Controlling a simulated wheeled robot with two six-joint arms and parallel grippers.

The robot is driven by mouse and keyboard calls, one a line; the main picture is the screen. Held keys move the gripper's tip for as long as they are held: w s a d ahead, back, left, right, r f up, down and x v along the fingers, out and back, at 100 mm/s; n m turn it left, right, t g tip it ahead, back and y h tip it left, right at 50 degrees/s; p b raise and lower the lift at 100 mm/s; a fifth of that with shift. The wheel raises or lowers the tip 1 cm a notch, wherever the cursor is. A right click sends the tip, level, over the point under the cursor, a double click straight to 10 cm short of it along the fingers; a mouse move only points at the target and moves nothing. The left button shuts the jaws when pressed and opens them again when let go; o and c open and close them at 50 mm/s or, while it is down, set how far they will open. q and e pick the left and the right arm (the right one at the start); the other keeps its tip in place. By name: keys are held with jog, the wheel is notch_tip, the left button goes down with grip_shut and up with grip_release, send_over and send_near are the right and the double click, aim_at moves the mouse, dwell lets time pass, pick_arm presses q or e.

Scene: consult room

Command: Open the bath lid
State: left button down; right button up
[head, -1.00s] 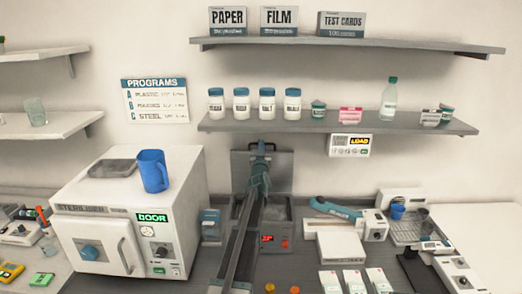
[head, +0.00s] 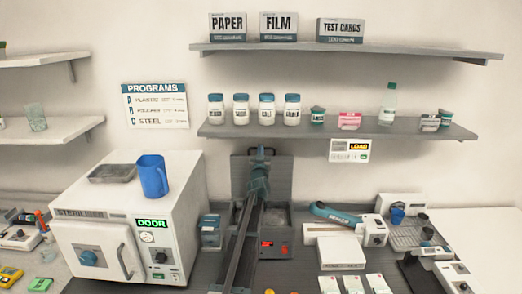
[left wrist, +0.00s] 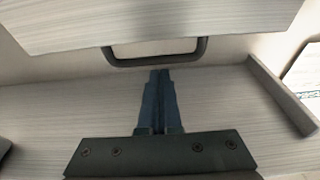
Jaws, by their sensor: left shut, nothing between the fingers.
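The bath (head: 275,243) is a dark grey box with a red display, on the counter right of the steriliser. A grey panel, apparently its lid (head: 240,175), stands upright at its back. My left arm reaches over the bath, and my left gripper (head: 261,152) is in front of the upper part of that panel. In the left wrist view the gripper (left wrist: 160,77) is shut and empty. Its tips are just below a dark bar handle (left wrist: 155,55) on a pale grey panel; I cannot tell whether they touch. The arm hides part of the bath. My right gripper is not in view.
The steriliser (head: 110,250) stands to the left with a blue mug (head: 152,176) on top. A shelf (head: 350,130) with jars runs above and behind the bath. A white device with a teal arm (head: 335,212) stands to the right.

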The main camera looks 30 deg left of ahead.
pick_arm(q)
jog(key=s+d+r+p, duration=0.3)
jog(key=s+d, duration=0.3)
jog(key=s, duration=0.4)
jog(key=shift+s+d+r, duration=0.2)
jog(key=shift+s+d, duration=0.1)
jog(key=shift+s, duration=0.05)
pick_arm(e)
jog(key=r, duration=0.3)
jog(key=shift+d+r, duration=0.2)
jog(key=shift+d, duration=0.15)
pick_arm(q)
jog(key=shift+d, duration=0.1)
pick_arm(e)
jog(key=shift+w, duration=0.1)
